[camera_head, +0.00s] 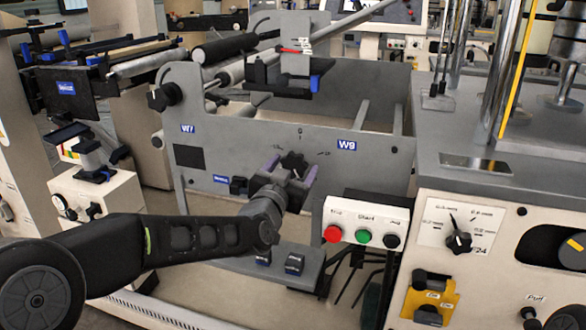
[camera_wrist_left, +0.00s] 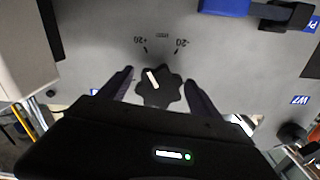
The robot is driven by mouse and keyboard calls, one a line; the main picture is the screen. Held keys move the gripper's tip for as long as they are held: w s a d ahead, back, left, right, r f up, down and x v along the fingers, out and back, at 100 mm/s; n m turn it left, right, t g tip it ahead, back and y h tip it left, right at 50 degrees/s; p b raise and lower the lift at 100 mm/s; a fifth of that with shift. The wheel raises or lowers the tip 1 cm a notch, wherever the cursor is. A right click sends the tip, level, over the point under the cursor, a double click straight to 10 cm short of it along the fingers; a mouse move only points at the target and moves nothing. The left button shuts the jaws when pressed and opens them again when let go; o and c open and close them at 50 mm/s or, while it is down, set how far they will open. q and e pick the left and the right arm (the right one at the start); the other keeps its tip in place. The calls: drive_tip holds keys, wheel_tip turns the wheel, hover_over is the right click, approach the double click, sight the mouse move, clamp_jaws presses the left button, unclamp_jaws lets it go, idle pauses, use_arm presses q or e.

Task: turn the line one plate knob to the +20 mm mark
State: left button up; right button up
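The line one plate knob (camera_head: 293,163) is a dark lobed knob on the grey side plate (camera_head: 360,118). In the left wrist view the knob (camera_wrist_left: 158,90) has a white pointer line that leans up-left, roughly toward the tick by the upside-down +20 mark (camera_wrist_left: 140,41). The -20 mark (camera_wrist_left: 182,42) is on the other side. My left gripper (camera_head: 291,175) is at the knob, one finger on each side. In the left wrist view small gaps show between the fingers of the left gripper (camera_wrist_left: 160,84) and the knob. My right gripper is not in view.
A white button box (camera_head: 366,221) with red, green and black buttons stands right of my left gripper. A cream control panel (camera_head: 460,222) with another knob is further right.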

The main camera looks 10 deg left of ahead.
use_arm(q)
drive_tip(key=shift+o, duration=0.3)
drive_tip(key=shift+s, duration=0.15)
drive_tip(key=s, duration=0.7)
drive_tip(key=shift+s+a, duration=0.25)
drive_tip(key=shift+s, duration=0.05)
